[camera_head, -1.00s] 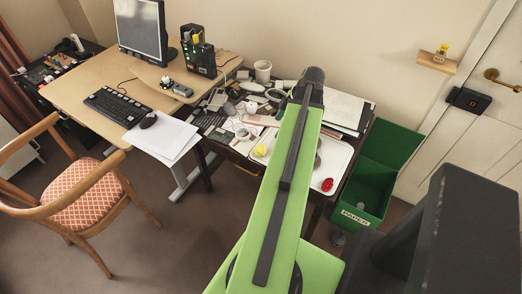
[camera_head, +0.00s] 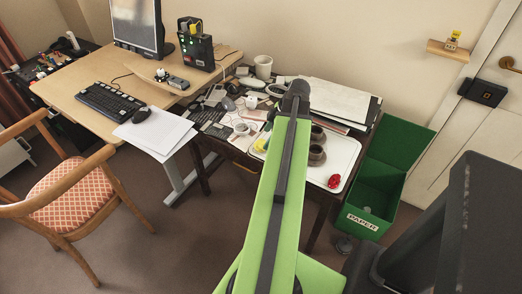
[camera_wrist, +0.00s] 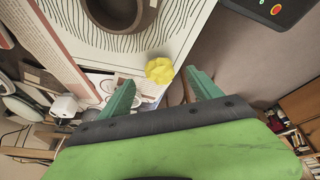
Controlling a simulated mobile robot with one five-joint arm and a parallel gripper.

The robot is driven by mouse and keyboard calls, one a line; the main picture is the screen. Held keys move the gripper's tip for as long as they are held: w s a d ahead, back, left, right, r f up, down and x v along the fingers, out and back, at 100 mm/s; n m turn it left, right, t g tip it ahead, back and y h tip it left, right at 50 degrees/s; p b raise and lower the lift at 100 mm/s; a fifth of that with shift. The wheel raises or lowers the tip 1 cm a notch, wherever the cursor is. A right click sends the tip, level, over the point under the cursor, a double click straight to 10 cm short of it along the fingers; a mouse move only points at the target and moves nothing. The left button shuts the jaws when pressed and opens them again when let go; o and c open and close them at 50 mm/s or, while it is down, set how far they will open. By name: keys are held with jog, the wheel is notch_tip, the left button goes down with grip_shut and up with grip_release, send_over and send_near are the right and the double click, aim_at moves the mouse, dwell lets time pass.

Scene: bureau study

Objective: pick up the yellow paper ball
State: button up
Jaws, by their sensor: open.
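The yellow paper ball (camera_head: 260,145) lies at the left part of the white tray (camera_head: 346,160) on the dark table, partly hidden by my green arm in the head view. In the wrist view the yellow ball (camera_wrist: 159,70) is crumpled and sits just beyond the fingertips, roughly midway between them. My gripper (camera_wrist: 161,92) is open, with one green finger on either side and nothing between them. The gap between the fingers and the ball is hard to judge. In the head view the fingers are hidden behind the dark end of my arm.
Brown cups (camera_head: 317,153) and a red crumpled object (camera_head: 334,181) are on the tray. A white mug (camera_head: 263,67), papers (camera_head: 335,100) and desk clutter crowd the table behind. A green paper bin (camera_head: 375,195) stands at the right. A wooden chair (camera_head: 65,195) is at the left.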

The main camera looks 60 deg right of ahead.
aim_at(262, 141)
jog(key=b+x, duration=0.4)
jog(key=x, duration=0.1)
jog(key=shift+w+f+b, duration=0.1)
jog(key=shift+w+b, duration=0.1)
jog(key=shift+b, duration=0.1)
jog(key=c, duration=1.4)
jog(key=shift+r+p, duration=0.3)
notch_tip(262, 141, up, 4)
jog(key=p, duration=0.4)
jog(key=shift+r, duration=0.2)
jog(key=s+d+r+p, duration=0.6)
jog(key=s+d, duration=0.2)
jog(key=shift+p, duration=0.35)
jog(key=shift+s+d+r, duration=0.1)
jog(key=shift+d+r, duration=0.05)
jog(key=shift+r, duration=0.05)
